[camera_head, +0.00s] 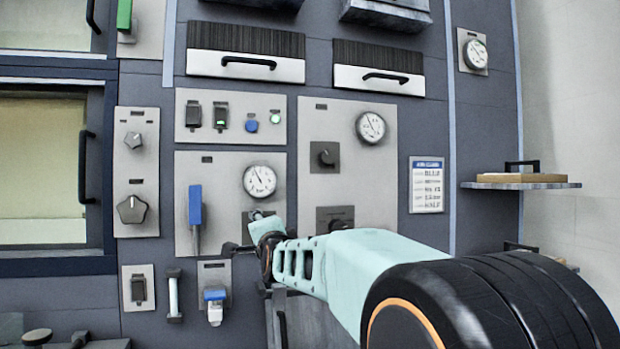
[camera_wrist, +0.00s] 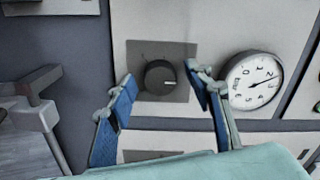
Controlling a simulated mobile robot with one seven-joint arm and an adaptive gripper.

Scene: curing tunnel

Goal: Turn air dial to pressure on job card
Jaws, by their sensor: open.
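A round black dial (camera_wrist: 160,78) on a dark square plate fills the middle of the wrist view; its white mark points to the picture's right. A white gauge marked "bar" (camera_wrist: 254,82) sits beside it, tilted in the picture. The gauge also shows in the head view (camera_head: 260,180), its needle towards the upper left. My gripper (camera_wrist: 160,75) is open, with one blue-padded finger on each side of the dial; contact cannot be told. In the head view my gripper (camera_head: 262,232) partly hides the dial below the gauge. A white card (camera_head: 427,185) hangs at right; its text is too small to read surely.
Another panel to the right has a second gauge (camera_head: 370,127) and a black knob (camera_head: 325,155). A blue-handled lever (camera_head: 195,206) is left of my gripper. A blue-topped switch (camera_head: 215,300) sits below. A shelf (camera_head: 520,185) juts out at far right.

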